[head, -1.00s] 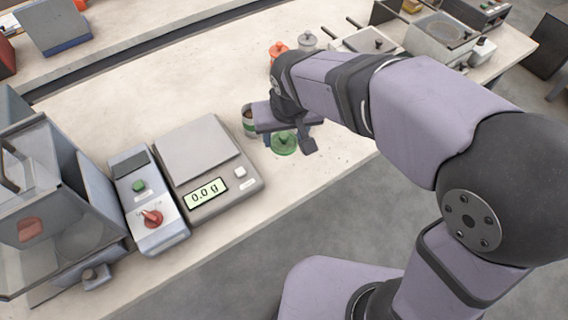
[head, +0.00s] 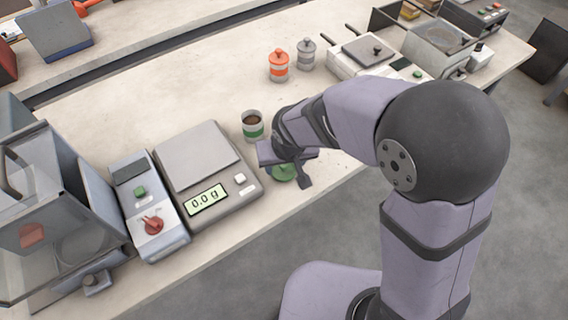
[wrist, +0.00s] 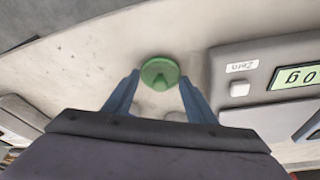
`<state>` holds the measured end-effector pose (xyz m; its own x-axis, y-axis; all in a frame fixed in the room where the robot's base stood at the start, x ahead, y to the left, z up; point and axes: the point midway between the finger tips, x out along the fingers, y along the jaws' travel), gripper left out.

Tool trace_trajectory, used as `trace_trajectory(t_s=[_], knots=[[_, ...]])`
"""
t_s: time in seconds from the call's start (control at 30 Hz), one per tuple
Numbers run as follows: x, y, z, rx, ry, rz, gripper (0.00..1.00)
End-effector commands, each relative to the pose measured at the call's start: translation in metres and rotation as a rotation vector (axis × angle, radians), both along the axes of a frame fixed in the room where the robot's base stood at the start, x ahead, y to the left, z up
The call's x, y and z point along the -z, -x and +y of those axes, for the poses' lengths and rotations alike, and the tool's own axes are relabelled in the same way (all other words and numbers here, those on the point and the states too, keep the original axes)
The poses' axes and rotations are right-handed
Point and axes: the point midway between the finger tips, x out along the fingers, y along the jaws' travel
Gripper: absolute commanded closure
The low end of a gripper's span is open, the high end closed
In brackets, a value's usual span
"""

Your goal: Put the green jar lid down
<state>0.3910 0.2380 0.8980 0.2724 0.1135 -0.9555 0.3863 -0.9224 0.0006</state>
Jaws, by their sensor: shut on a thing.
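The green jar lid (head: 285,173) is partly hidden under my gripper in the head view. In the wrist view the lid (wrist: 160,70) shows as a round green disc with a knob, between my two blue fingertips. My gripper (wrist: 160,80) is shut on it. The lid is low over the bench near its front edge, right of the scale; I cannot tell whether it touches the bench.
The scale (head: 208,180), reading 0.0 g, is close on the left. A control box with a red knob (head: 150,215) is beyond it. Lidded orange (head: 278,66) and grey (head: 306,54) jars stand farther back. The bench between them and the open jar is clear.

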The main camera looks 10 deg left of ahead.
Motion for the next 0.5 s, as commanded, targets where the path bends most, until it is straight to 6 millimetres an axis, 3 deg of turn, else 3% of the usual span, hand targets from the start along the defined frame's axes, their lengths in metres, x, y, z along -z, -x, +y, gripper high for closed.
trace_trajectory(t_s=[0.47, 0.5], knots=[[0.0086, 0.0001, -0.0001, 0.000, 0.000, 0.000, 0.70], [0.0087, 0.0000, 0.0000, 0.000, 0.000, -0.001, 0.46]])
